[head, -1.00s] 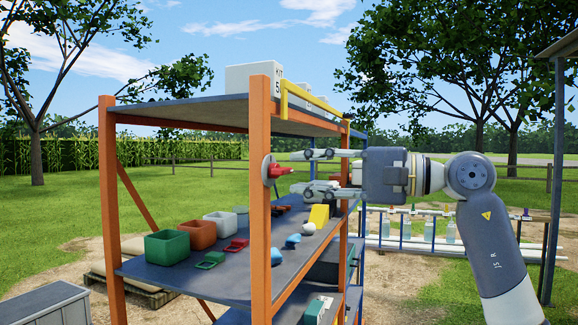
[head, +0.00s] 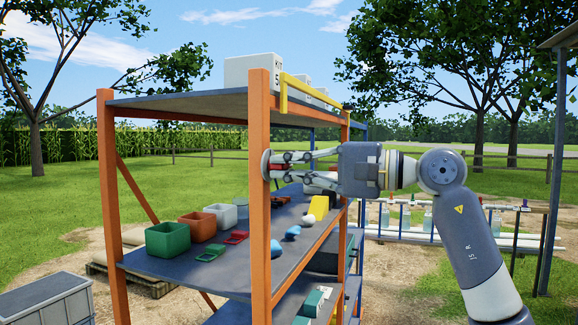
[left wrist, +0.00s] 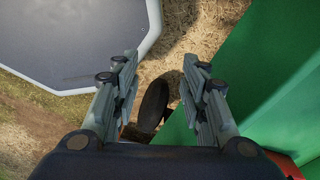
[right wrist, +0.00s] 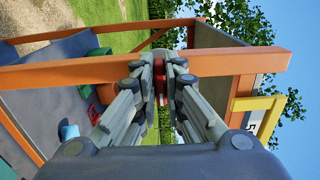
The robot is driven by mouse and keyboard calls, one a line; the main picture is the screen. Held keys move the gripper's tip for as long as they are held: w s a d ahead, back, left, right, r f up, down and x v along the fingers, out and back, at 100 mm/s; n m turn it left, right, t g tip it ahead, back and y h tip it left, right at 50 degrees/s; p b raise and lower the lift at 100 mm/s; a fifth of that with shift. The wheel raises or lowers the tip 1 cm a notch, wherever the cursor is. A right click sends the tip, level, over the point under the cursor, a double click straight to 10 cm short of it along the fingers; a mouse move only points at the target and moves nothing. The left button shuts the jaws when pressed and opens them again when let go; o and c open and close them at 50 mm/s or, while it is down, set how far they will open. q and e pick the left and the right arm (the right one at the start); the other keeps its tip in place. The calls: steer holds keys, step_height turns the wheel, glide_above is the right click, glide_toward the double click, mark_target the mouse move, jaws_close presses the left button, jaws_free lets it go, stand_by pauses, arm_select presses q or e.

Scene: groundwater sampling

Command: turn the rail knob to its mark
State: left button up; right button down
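The rail knob is a red handle on a pale round disc (head: 266,164), fixed to the shelf's front orange post (head: 260,225). In the head view my right gripper (head: 279,166) reaches it from the right, with a finger above and a finger below, and mostly hides the red part. In the right wrist view the fingers of the right gripper (right wrist: 161,75) are drawn close together, with the red handle (right wrist: 160,84) between them. Any mark on the disc is hidden or too small to tell. My left gripper (left wrist: 160,72) is open and empty; the head view does not show it.
The shelf board (head: 190,260) holds a green bin (head: 167,240), a brown bin (head: 197,226), a white bin (head: 222,214) and small parts. A yellow bar (head: 313,94) runs along the top edge. A rack with bottles (head: 427,220) stands behind my right arm.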

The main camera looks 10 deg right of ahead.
steer(key=n, duration=0.2)
steer(key=shift+f+n+b, duration=0.15)
steer(key=shift+n+b, duration=0.15)
steer(key=shift+b, duration=0.1)
steer(key=n, duration=0.4)
steer(key=shift+w+f+b, duration=0.1)
steer(key=shift+f+b, duration=0.05)
steer(key=shift+b, duration=0.25)
steer(key=shift+n, duration=1.2)
